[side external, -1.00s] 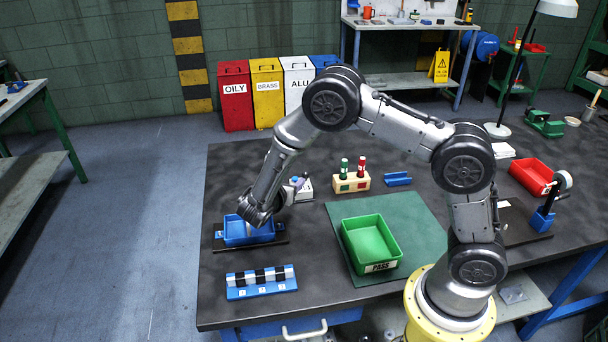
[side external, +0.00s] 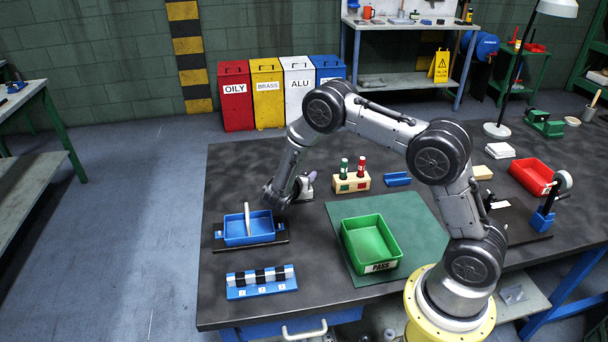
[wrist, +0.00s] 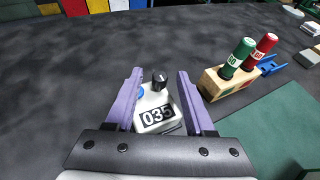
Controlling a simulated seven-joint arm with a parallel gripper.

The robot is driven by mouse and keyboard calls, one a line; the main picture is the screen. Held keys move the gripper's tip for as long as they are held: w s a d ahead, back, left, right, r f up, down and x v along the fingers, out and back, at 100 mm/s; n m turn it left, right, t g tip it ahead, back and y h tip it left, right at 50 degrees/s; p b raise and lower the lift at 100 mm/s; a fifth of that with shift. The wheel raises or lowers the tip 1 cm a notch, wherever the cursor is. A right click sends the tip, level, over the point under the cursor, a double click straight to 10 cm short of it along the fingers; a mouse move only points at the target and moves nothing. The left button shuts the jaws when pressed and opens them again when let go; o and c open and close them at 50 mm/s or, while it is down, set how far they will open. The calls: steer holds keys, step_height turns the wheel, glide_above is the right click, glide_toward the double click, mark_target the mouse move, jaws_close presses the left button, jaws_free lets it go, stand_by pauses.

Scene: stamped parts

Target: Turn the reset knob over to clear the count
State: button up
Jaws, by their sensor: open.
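The counter (wrist: 157,110) is a small white box reading 035 in the wrist view. Its reset knob (wrist: 160,82) is black and stands on the far end of the box. My gripper (wrist: 157,73) is open, with its two purple fingers on either side of the counter and knob. I cannot tell whether a finger touches it.
A wooden block (wrist: 218,84) with a green and a red marker stands right of the counter. A blue tray (side external: 238,229) with an upright divider is at the left, and a green PASS tray (side external: 394,262) sits on the green mat (side external: 420,215). Dark tabletop beyond the counter is clear.

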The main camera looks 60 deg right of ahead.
steer(key=shift+w+d+f, duration=0.1)
steer(key=shift+d, duration=0.2)
jaws_close()
steer(key=shift+m+g, duration=0.3)
steer(key=m+g, duration=0.1)
steer(key=g, duration=0.1)
steer(key=m+g, duration=0.4)
steer(key=shift+w+f, duration=0.1)
steer(key=shift+w, duration=0.3)
steer(key=m+g, duration=0.1)
steer(key=g, duration=0.1)
steer(key=m+g+y, duration=0.1)
steer(key=m, duration=0.1)
steer(key=shift+w+m+g, duration=0.2)
steer(key=shift+m+g, duration=0.1)
steer(key=shift+g, duration=0.1)
steer(key=shift+d+m+g+y, duration=0.1)
steer(key=shift+m+g+y, duration=0.8)
steer(key=shift+m+g, duration=0.5)
steer(key=shift+m, duration=0.1)
